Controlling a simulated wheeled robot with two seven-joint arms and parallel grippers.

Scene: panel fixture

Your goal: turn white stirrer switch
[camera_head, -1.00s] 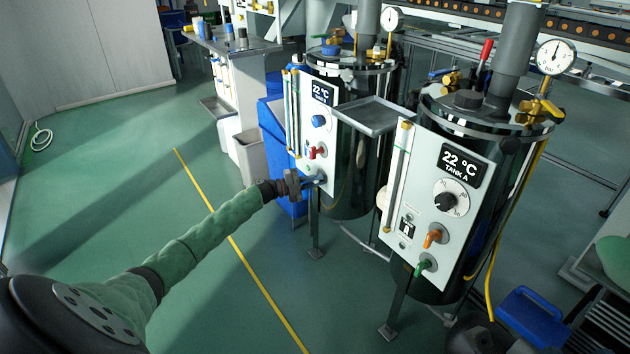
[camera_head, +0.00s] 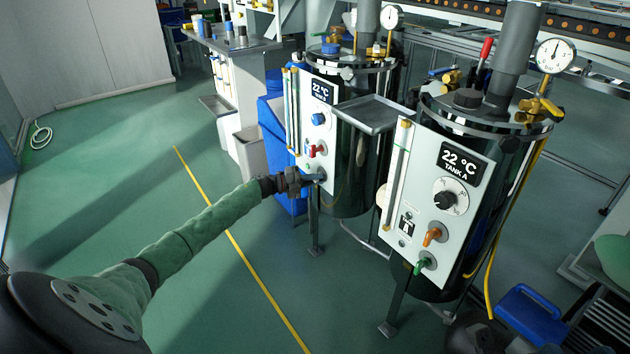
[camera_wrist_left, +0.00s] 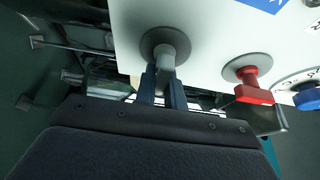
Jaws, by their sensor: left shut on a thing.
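The pale grey-white switch (camera_wrist_left: 168,52) stands on a round grey base on the white panel in the left wrist view. My left gripper (camera_wrist_left: 164,88) is shut on its lever, one dark finger on each side. In the head view my left gripper (camera_head: 308,179) is at the lower part of the far tank's panel (camera_head: 321,93), below the red switch (camera_head: 316,151). The switch is mostly hidden by the fingers there.
The red switch (camera_wrist_left: 252,86) is close to the right of the fingers in the wrist view, with a blue knob (camera_wrist_left: 306,98) beyond. The near tank, with its TANK A panel (camera_head: 449,200), stands to the right. A metal tray (camera_head: 374,115) juts out between the tanks.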

